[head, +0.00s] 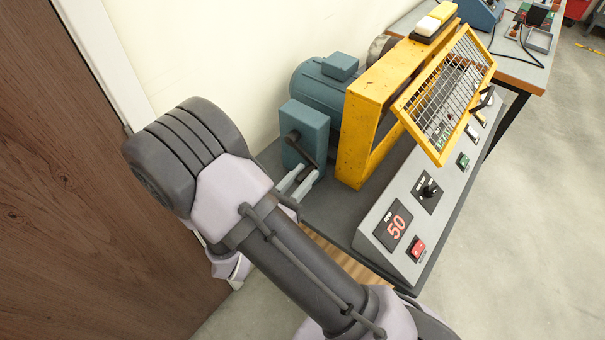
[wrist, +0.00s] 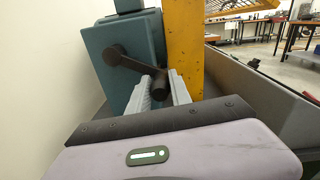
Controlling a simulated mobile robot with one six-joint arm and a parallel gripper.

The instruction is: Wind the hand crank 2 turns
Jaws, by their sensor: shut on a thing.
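The hand crank (wrist: 137,66) is a black arm on the front of a teal box (head: 305,130), with a black knob (wrist: 160,82) at its free end. In the wrist view the crank arm runs from its hub at upper left down to the knob at lower right. My gripper (wrist: 161,84) has its two pale fingers on either side of the knob and is shut on it. In the head view the crank (head: 300,148) slants down to the right, and my gripper (head: 301,180) is at its lower end, partly hidden by my wrist.
A yellow frame (head: 357,125) with a tilted mesh guard (head: 445,95) stands right of the teal box. A grey control panel (head: 375,225) shows a red "50" and a red switch (head: 418,247). A pale wall is close on the left, beside a brown door (head: 70,200).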

